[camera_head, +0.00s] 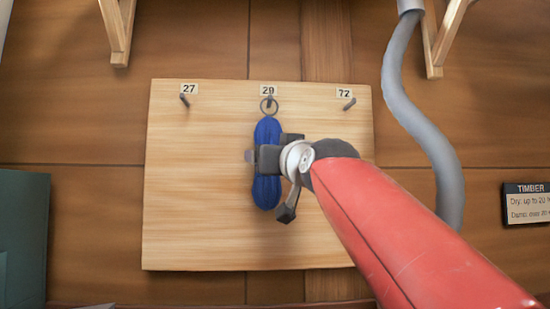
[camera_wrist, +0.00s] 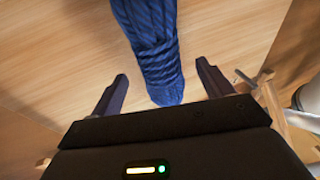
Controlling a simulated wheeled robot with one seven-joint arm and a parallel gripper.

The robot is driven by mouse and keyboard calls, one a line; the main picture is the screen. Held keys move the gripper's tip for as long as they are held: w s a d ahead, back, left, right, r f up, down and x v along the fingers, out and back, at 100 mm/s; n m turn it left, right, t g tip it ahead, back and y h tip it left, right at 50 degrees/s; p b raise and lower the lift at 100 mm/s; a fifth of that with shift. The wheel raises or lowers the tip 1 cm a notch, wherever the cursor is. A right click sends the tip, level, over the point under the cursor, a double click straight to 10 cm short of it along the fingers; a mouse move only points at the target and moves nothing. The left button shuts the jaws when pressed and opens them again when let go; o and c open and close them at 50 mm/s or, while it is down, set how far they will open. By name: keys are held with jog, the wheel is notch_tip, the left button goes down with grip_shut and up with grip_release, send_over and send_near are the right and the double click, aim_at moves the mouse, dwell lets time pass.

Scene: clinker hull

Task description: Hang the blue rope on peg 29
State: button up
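The blue rope (camera_head: 266,193) is a coiled, upright hank with a small ring (camera_head: 268,106) at its top. In the head view the ring overlaps the peg under the middle label, 29 (camera_head: 268,90). The rope hangs straight down in front of the pale board (camera_head: 190,200). My gripper (camera_head: 262,158) is in front of the rope's middle and hides part of it. In the wrist view the rope (camera_wrist: 150,45) shows between and beyond my fingers (camera_wrist: 163,78), which are spread with gaps on both sides.
Peg 27 (camera_head: 184,100) on the left and peg 72 (camera_head: 349,104) on the right are empty. A grey hose (camera_head: 425,130) hangs right of the board. A timber sign (camera_head: 526,203) is at the far right, and a teal box (camera_head: 22,235) at the lower left.

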jog(key=b+v, duration=0.2)
jog(key=v, duration=0.6)
jog(key=shift+b, duration=0.3)
